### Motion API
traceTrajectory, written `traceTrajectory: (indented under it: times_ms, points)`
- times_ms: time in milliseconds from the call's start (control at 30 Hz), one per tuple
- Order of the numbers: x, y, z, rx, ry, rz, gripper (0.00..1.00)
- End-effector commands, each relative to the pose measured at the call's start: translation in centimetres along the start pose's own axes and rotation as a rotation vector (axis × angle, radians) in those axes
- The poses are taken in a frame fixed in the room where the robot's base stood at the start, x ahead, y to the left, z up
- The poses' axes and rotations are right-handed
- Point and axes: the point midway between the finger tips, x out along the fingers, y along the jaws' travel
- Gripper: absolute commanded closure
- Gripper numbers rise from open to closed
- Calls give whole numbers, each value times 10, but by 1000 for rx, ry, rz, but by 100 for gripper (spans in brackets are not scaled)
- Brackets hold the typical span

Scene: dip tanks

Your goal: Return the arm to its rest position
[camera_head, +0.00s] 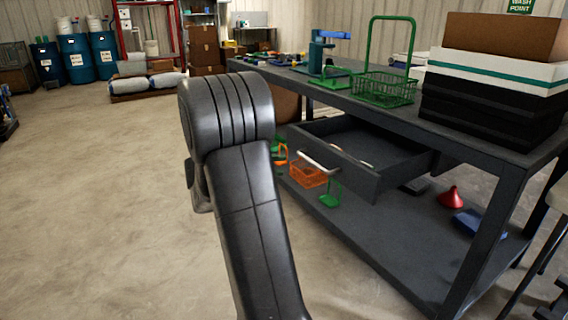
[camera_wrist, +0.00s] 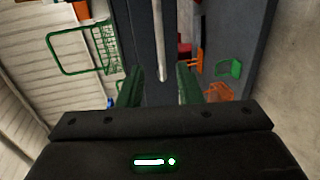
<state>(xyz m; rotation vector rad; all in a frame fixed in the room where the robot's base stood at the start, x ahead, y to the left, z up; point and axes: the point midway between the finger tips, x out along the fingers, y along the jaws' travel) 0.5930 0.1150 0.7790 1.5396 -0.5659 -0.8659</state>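My arm (camera_head: 245,190) reaches up and forward across the middle of the head view, and my gripper is hidden behind it there. In the wrist view my gripper (camera_wrist: 158,72) shows two green fingers standing apart, with nothing held between them. The drawer (camera_head: 348,170) under the bench top is pulled open. Its pale handle (camera_head: 320,162) is on the drawer front. In the wrist view the handle (camera_wrist: 160,40) lies in line with the gap between the fingers. I cannot tell how far beyond the fingertips it is.
The dark workbench (camera_head: 500,165) stands at the right, bearing a green wire basket (camera_head: 385,89) and stacked boxes (camera_head: 495,80). Its lower shelf holds an orange basket (camera_head: 308,173), a green holder (camera_head: 329,197) and a red funnel (camera_head: 451,197). The floor at left is clear; blue drums (camera_head: 75,58) stand far back.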

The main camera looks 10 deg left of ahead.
Motion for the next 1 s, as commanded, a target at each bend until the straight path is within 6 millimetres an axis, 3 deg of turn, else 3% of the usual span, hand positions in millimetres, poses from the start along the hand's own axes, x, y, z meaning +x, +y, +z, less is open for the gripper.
traceTrajectory:
  times_ms: [467,667,1000]
  points:
    - [6,-1,0,0,-2,-1,68]
    - [35,-2,1,0,-4,-1,68]
    - [101,-2,1,2,-3,1,68]
